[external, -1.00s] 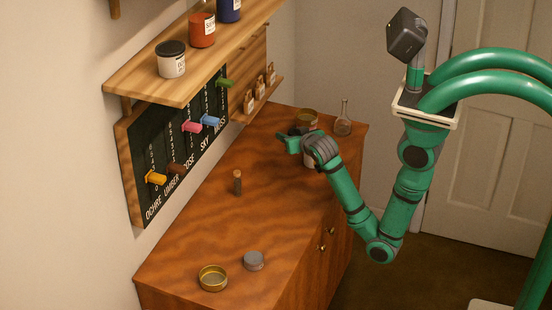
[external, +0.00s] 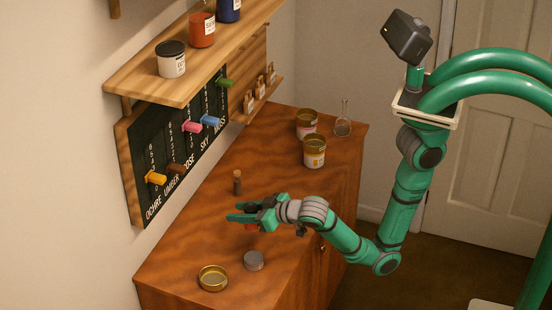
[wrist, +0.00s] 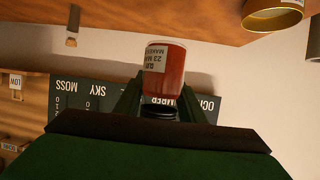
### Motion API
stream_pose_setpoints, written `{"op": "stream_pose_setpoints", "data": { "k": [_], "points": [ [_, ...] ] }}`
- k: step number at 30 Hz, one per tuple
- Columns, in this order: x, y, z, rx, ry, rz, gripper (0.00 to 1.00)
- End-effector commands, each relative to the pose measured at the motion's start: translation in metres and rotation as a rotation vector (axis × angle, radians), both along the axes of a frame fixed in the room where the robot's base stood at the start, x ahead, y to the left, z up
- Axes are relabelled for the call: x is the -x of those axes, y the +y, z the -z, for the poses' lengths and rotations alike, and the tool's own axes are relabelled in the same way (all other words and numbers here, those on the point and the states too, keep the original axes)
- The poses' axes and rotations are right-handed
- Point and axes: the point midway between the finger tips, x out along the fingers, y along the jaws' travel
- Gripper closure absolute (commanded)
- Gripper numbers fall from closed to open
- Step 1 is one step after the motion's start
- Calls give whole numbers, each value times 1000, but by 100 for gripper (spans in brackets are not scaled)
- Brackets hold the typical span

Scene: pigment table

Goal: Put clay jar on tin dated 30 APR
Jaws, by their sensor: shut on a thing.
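In the wrist view the jar sits between the fingers, label partly readable. In the external view only a bit of its red side (external: 251,226) shows below the fingers, over the table's front half. Two open brass tins with labels, one with a pinkish label (external: 307,122) and one with a yellowish label (external: 314,151), stand at the back right. Their dates are too small to read. A labelled tin (wrist: 272,14) shows at the wrist view's top right.
An open brass dish (external: 213,279) and a grey lid-like disc (external: 253,261) lie at the front. A corked brown cylinder (external: 237,182) stands mid-table. A glass flask (external: 343,118) is at the back. The slider board (external: 187,145) and shelf (external: 190,62) are along the left wall.

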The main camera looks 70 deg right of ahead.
Motion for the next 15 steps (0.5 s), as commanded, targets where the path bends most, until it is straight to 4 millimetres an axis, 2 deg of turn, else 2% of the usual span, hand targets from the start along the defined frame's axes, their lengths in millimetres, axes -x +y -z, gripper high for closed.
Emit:
{"op": "stream_pose_setpoints", "data": {
  "k": [1,3,6,10,15],
  "points": [
    [6,14,0,0,-1,-26,89],
    [13,27,0,0,-2,-49,89],
    [19,39,1,1,-2,-69,89],
    [22,44,8,2,-1,-78,89],
    [22,44,31,4,0,-79,89]
  ]
}}
